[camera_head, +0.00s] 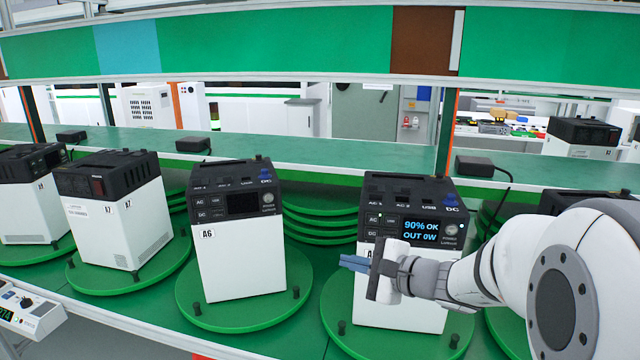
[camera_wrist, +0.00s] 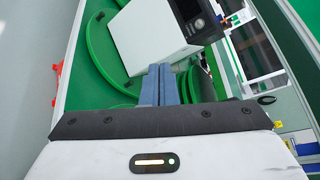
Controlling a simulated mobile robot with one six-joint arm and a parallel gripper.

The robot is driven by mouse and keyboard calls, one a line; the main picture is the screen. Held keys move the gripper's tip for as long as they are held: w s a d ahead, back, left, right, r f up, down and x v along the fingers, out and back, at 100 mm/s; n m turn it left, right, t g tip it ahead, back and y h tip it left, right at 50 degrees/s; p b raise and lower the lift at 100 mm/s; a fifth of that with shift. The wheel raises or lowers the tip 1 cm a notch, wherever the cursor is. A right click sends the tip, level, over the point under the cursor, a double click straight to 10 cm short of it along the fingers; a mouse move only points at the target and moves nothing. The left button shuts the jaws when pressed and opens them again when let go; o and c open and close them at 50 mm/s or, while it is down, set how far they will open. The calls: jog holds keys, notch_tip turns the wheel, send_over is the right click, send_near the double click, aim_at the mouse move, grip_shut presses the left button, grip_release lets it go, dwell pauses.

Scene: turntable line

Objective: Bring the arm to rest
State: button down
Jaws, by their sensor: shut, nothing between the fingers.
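My gripper (camera_head: 354,263) is at the right in the head view, in front of a white and black power unit (camera_head: 398,312) whose screen is lit and reads "90% OK OUT 0W". The blue fingers point left and are shut, with nothing between them. The gripper covers part of that unit's front and label. In the wrist view the shut fingers (camera_wrist: 160,80) point toward a white unit (camera_wrist: 150,40) on a green turntable (camera_wrist: 98,55). I cannot tell whether the gripper touches anything.
A unit labelled A6 (camera_head: 240,262) with a dark screen stands on a green turntable (camera_head: 213,318) left of my gripper. More units, such as one labelled A7 (camera_head: 105,215), stand further left. A green shelf (camera_head: 330,150) runs behind. A meter (camera_head: 28,308) sits at the lower left.

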jog(key=s+a+f+n+g+h, duration=0.1)
jog(key=s+a+f+n+g, duration=0.1)
jog(key=s+n+g, duration=0.3)
jog(key=s+a+f+n+g+h, duration=0.2)
jog(key=s+f+n, duration=0.1)
jog(key=s, duration=0.5)
jog(key=s+d+f+n+h, duration=0.2)
jog(key=s+d+n+h, duration=0.5)
jog(key=s+d, duration=0.1)
jog(key=shift+d+g+h, duration=0.4)
jog(key=shift+d, duration=0.15)
jog(key=shift+s, duration=0.1)
